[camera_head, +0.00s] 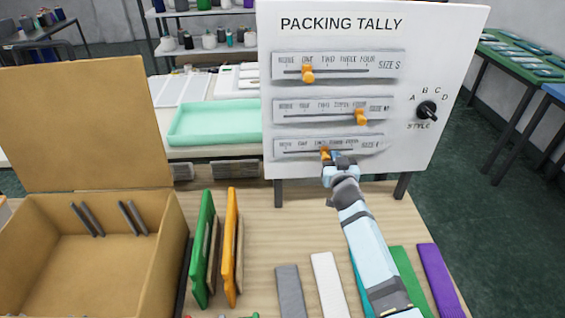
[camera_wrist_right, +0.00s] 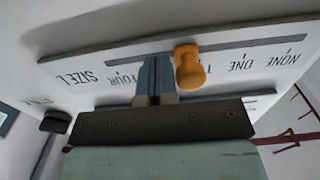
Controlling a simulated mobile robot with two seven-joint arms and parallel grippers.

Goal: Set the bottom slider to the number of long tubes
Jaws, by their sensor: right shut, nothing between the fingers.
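The white PACKING TALLY board (camera_head: 450,60) stands at the back of the table. The bottom slider, SIZE L, has an orange knob (camera_head: 325,153) near the TWO mark; the knob also shows in the right wrist view (camera_wrist_right: 188,68). My right gripper (camera_head: 338,158) is shut and empty in front of this slider. Its fingertips (camera_wrist_right: 157,75) are beside the knob, on its FOUR side; I cannot tell whether they touch it. Several thin dark rods (camera_head: 88,220) lean in the open cardboard box (camera_head: 165,255); I cannot tell whether they are the long tubes. My left gripper is out of view.
Two upper sliders have orange knobs (camera_head: 308,73) and (camera_head: 361,117). A black STYLE dial (camera_head: 427,111) is at the board's right. Green (camera_head: 202,250) and orange (camera_head: 231,247) frames stand beside the box. Coloured strips, one purple (camera_head: 440,282), lie in front. A mint tray (camera_head: 215,122) is behind.

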